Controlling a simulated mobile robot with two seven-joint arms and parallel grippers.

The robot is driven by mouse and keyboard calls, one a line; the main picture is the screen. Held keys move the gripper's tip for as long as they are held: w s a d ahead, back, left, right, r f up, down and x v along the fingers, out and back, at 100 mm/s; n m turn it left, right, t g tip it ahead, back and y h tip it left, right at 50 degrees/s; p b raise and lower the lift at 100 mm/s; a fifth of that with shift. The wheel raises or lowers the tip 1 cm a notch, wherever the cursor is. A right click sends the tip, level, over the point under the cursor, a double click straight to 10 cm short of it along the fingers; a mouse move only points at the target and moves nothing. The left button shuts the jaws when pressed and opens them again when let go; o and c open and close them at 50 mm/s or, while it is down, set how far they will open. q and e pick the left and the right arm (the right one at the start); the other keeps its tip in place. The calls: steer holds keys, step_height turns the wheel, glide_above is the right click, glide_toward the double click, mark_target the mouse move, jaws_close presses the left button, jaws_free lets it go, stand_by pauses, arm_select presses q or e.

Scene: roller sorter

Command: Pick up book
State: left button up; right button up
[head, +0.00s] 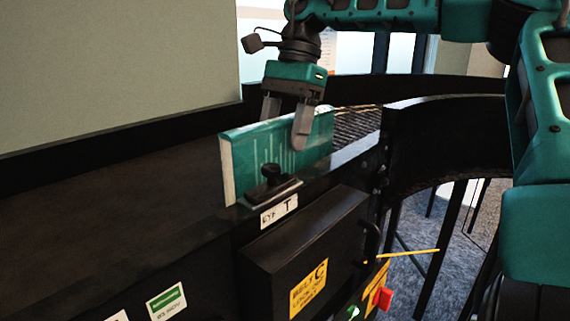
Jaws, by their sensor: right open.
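A teal book (255,150) with pale stripes on its cover stands upright on the sorter, just behind the near side rail, its pale page edge facing left. My right gripper (286,130) points down over the book. Its fingers are apart, one on the far side of the book's top edge and one in front of the cover. I cannot tell whether either finger touches it. The book's lower part is hidden by the rail. My left gripper is not in view.
A dark belt (120,185) runs left of the book, with rollers (356,122) behind it. A black box (310,250) and a red switch (380,299) are on the near side.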

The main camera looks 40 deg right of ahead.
steer(key=shift+a+f, duration=0.1)
steer(key=shift+f, duration=0.15)
steer(key=shift+c, duration=0.4)
jaws_close()
steer(key=shift+r, duration=0.1)
stand_by(0.8)
